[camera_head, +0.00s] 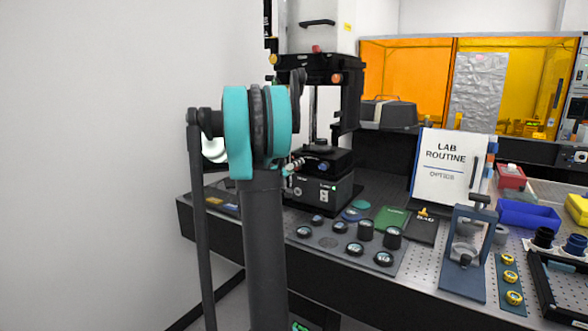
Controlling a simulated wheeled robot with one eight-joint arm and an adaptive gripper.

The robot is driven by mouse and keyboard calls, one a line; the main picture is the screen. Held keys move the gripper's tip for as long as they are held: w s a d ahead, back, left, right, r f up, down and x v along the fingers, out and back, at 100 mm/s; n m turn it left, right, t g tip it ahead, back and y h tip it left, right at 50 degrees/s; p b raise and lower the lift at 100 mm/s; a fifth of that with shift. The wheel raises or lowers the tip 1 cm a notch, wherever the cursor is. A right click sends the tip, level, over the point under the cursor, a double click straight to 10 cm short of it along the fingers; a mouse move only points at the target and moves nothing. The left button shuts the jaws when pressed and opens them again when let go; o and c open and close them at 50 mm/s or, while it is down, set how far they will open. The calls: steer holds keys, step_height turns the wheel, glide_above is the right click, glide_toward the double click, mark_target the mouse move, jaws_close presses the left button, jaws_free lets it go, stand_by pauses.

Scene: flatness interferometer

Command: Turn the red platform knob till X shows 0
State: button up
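The interferometer (318,68) is a tall black and white instrument at the back of the bench. Its black platform (330,157) sits low on a dark base box (325,194), with a blue knob (323,167) on the front. My gripper's fingers cannot be made out clearly behind the arm. No X reading is legible.
A mat (331,243) with several round optics lies in front of the instrument. A LAB ROUTINE sign (446,175), a blue-grey fixture (466,250) and a blue bin (529,214) stand to the right. A white wall (100,150) is at left.

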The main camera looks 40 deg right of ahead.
steer(key=shift+d, duration=0.15)
steer(key=shift+c, duration=0.2)
steer(key=c, duration=1.1)
steer(key=shift+n, duration=0.4)
steer(key=n, duration=0.6)
steer(key=shift+w, duration=0.1)
steer(key=o, duration=1.1)
steer(key=shift+o, duration=0.2)
